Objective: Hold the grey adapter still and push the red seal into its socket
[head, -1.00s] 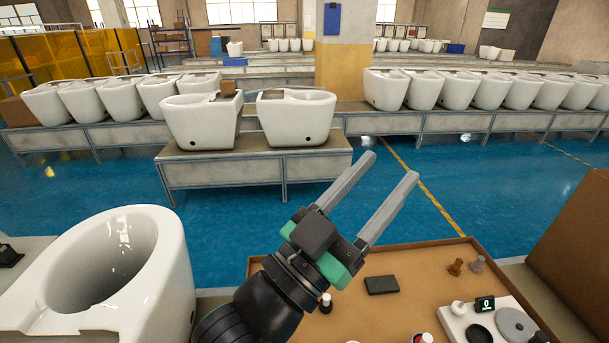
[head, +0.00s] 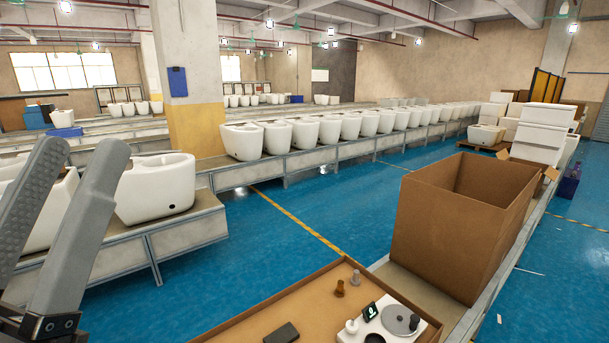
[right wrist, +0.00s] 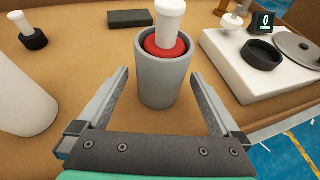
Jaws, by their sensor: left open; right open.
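The grey adapter (right wrist: 160,80) stands upright on the brown tray in the right wrist view. The red seal (right wrist: 181,48) sits at its open top, with its upper part showing inside the rim. A white handle-like piece (right wrist: 170,18) stands up from the middle of the seal. How deep the seal sits is hidden. My right gripper (right wrist: 160,76) is open, with one finger on each side of the adapter's near side and a gap to each. My left gripper (head: 76,148) is open and empty at the left edge of the head view, away from the tray.
A white device with a dark ring (right wrist: 262,54) and display stands right of the adapter. In the head view, a large cardboard box (head: 455,245) stands beside the tray (head: 245,320).

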